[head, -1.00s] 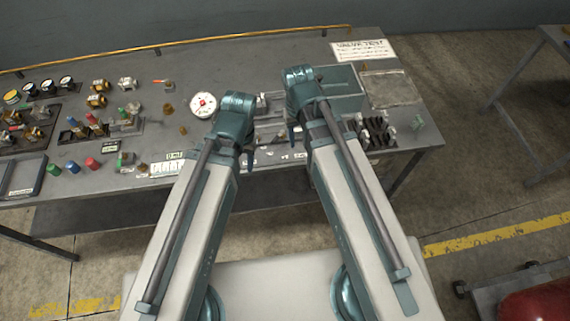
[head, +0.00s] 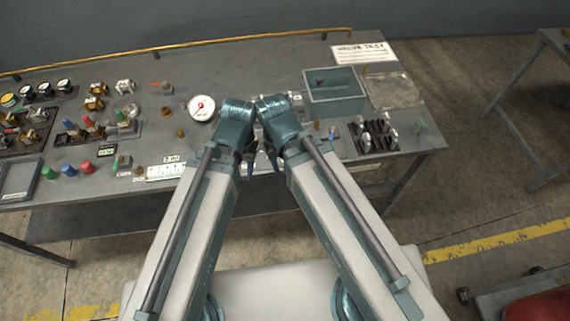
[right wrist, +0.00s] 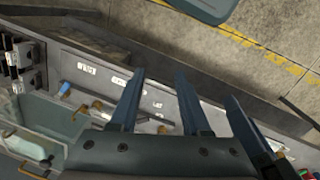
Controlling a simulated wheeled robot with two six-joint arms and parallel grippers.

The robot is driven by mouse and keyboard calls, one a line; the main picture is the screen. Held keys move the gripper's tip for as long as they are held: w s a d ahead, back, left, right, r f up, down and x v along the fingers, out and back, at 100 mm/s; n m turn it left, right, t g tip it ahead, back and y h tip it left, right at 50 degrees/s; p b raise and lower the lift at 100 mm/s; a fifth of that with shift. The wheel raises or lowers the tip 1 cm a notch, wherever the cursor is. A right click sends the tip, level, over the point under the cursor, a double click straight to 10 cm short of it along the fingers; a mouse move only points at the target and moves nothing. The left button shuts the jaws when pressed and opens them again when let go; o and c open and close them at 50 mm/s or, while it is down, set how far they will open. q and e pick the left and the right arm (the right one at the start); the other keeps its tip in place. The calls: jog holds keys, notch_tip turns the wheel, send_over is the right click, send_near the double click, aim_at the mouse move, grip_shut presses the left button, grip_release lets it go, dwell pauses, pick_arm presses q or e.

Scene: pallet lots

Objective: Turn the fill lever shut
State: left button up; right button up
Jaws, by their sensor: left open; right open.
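My left gripper (head: 248,166) is open over the front middle of the bench, partly hidden by its own wrist. My right gripper is close beside it, its fingers mostly hidden in the head view. In the right wrist view my right gripper (right wrist: 160,73) is open, with nothing seen between its fingers. Small orange-brown levers (right wrist: 97,106) show near its left finger, along the bench's front panel with white labels. I cannot tell which one is the fill lever; the labels are unreadable. Both wrists hide that part of the bench in the head view.
A white round gauge (head: 201,107) is left of my wrists. A green open bin (head: 334,93) and a black rack (head: 372,138) stand to the right. Coloured caps (head: 69,170) and valve fittings crowd the left of the bench (head: 240,65). My two wrists nearly touch.

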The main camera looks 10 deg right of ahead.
notch_tip(320, 180, up, 7)
jog(key=m+y+p, duration=0.1)
jog(key=m+p, duration=0.6)
jog(key=m, duration=0.1)
send_over(331, 136)
jog(key=shift+f, duration=0.1)
jog(key=shift+f, duration=0.1)
notch_tip(331, 136, down, 14)
jog(key=b, duration=1.4)
jog(key=shift+r, duration=0.2)
grip_shut()
